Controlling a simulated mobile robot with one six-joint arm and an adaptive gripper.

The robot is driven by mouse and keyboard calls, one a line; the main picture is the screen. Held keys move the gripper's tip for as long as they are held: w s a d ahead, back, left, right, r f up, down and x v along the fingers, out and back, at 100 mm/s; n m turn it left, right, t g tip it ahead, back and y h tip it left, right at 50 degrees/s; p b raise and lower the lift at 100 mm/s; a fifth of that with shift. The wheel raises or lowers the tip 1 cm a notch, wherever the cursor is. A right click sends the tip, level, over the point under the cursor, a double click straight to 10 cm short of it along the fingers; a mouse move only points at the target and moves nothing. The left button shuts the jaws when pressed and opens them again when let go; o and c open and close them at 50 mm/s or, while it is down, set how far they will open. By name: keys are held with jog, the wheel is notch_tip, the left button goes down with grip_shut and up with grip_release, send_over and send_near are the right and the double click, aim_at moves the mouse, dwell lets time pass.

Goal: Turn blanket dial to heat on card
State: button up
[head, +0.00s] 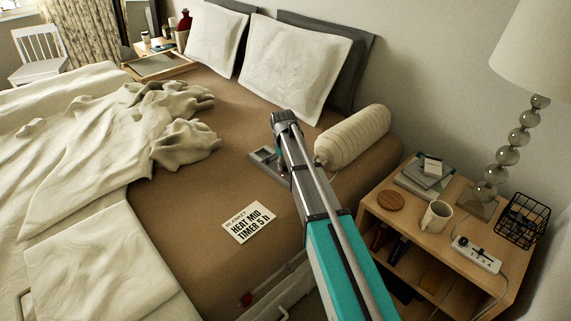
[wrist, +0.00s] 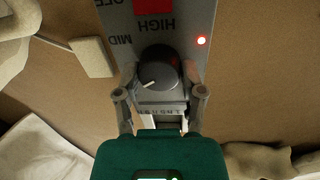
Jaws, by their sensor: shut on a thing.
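The card (head: 248,222) lies on the brown mattress and reads "BLANKET HEAT MID TIMER 5 h". The grey blanket control (head: 262,158) lies on the bed, partly hidden by my arm. My gripper (wrist: 160,82) is shut on the dial, one finger at each side. In the head view my gripper's fingertips are hidden.
A white bolster (head: 352,137) lies right of my arm. Pillows (head: 290,65) are at the head of the bed and a crumpled blanket (head: 140,120) is at left. A nightstand (head: 450,213) with a mug (head: 436,216), a lamp and a wire basket stands at right.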

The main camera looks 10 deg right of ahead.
jog(key=m, duration=0.6)
jog(key=shift+m, duration=0.3)
jog(key=m, duration=0.5)
jog(key=shift+m+g, duration=0.3)
jog(key=o, duration=1.2)
jog(key=shift+c, duration=0.2)
